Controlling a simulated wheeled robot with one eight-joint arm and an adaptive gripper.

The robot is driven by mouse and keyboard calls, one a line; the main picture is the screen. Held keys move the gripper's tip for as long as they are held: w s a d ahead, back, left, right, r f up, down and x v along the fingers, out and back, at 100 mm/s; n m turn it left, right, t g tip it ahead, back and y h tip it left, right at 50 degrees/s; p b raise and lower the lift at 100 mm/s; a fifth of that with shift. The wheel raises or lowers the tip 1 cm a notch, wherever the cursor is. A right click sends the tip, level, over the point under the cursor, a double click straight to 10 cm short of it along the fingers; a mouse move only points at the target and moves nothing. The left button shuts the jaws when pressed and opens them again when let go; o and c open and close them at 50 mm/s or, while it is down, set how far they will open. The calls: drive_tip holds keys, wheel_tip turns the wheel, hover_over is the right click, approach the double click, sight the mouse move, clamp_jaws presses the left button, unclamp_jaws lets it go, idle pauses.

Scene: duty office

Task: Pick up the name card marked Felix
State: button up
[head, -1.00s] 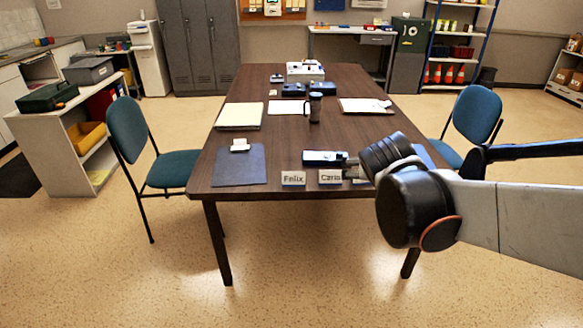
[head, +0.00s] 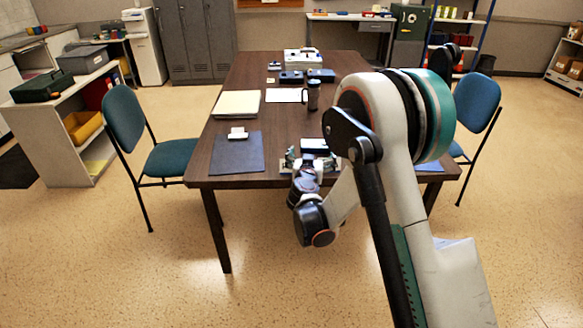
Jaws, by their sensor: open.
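My gripper (head: 311,160) is open at the near edge of the dark wooden table (head: 222,172), in the middle of the head view. Its fingers are spread left and right, low at the table's edge. The name card marked Felix cannot be made out now; the gripper and wrist cover the place where it stood. The card marked Caria or similar beside it is also hidden. I cannot tell whether the gripper touches either card.
A dark mat (head: 236,158) with a small white item (head: 238,134) lies to the left. A dark mug (head: 313,95) stands farther back. Blue chairs flank the table, left (head: 165,160) and right (head: 478,100).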

sight(290, 179)
drive_tip(key=a+f+n+t+y, duration=0.1)
drive_tip(key=a+f, duration=0.3)
drive_tip(key=f, duration=0.3)
drive_tip(key=a+f+t+y, duration=0.1)
drive_tip(key=a+f, duration=0.3)
drive_tip(key=f, duration=0.3)
drive_tip(key=w, duration=0.2)
drive_tip(key=w+p, duration=0.1)
drive_tip(key=w, duration=0.2)
drive_tip(key=w+d, duration=0.1)
drive_tip(key=w, duration=0.2)
drive_tip(key=shift+p, duration=0.4)
drive_tip(key=shift+w+r, duration=0.15)
drive_tip(key=shift+w, duration=0.3)
drive_tip(key=w+b, duration=0.1)
drive_tip(key=w, duration=0.1)
drive_tip(key=w+d+b, duration=0.1)
drive_tip(key=w, duration=0.1)
drive_tip(key=shift+w, duration=0.1)
drive_tip(key=shift+w+a+r+b, duration=0.15)
drive_tip(key=shift+w+b, duration=0.15)
drive_tip(key=shift+w, duration=0.2)
drive_tip(key=c, duration=0.8)
